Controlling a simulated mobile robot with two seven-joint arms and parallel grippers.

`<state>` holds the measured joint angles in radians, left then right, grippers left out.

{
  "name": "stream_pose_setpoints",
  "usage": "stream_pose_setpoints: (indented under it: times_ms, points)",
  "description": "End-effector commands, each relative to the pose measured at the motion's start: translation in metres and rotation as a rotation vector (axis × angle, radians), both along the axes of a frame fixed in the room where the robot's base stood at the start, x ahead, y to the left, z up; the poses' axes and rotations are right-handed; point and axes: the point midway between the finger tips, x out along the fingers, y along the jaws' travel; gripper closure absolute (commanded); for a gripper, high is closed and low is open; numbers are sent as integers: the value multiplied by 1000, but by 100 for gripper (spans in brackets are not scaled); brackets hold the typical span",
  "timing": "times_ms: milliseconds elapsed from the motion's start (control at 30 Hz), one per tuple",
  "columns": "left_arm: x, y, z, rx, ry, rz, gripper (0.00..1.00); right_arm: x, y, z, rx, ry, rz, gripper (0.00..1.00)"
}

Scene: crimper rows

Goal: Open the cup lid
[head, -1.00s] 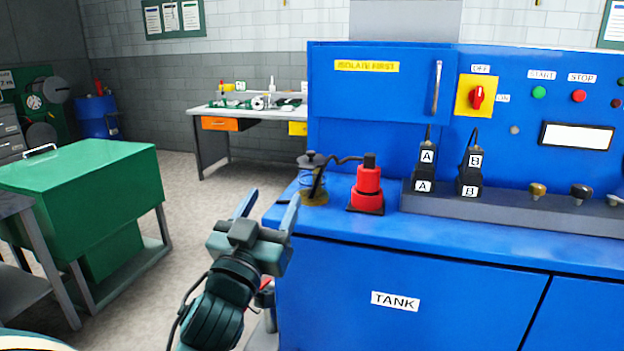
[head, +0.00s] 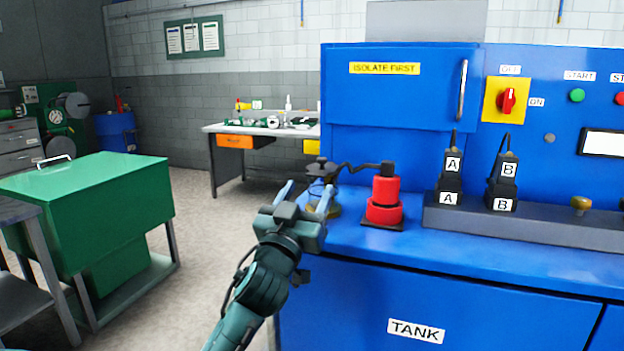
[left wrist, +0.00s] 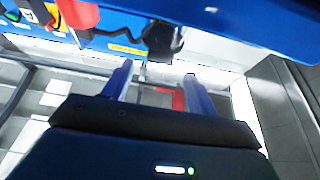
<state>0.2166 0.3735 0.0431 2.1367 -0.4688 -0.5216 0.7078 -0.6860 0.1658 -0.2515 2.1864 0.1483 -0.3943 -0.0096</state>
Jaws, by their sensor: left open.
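The cup (head: 330,209) is a small clear vessel with an amber base, standing at the left end of the blue bench top. Its dark lid (head: 320,166) with a knob sits on top. My left gripper (head: 306,193) is open and empty, in front of the cup and just to its left. Its right finger overlaps the cup in the head view, and I cannot tell whether they touch. In the left wrist view a dark knobbed shape, seemingly the lid (left wrist: 162,38), lies beyond the open fingers (left wrist: 158,73). My right gripper is out of view.
A red device (head: 384,200) with a dark, curved arm reaching toward the lid stands right of the cup. Black plugs A (head: 451,178) and B (head: 504,181) stand further right. The blue cabinet (head: 440,290) drops below the bench edge. A green box (head: 90,200) stands left across open floor.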

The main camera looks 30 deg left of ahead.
Motion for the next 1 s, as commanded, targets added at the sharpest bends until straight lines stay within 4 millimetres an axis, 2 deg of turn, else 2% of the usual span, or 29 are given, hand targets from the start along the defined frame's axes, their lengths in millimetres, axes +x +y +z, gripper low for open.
stream_pose_setpoints:
  times_ms: [100,233,600,1000]
  points:
    - [16,4,9,2,-1,2,42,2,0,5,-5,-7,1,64]
    - [26,6,12,1,0,0,42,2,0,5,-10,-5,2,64]
    - [30,7,12,1,0,0,43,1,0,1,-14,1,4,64]
    - [30,7,12,1,0,0,75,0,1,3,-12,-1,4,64]
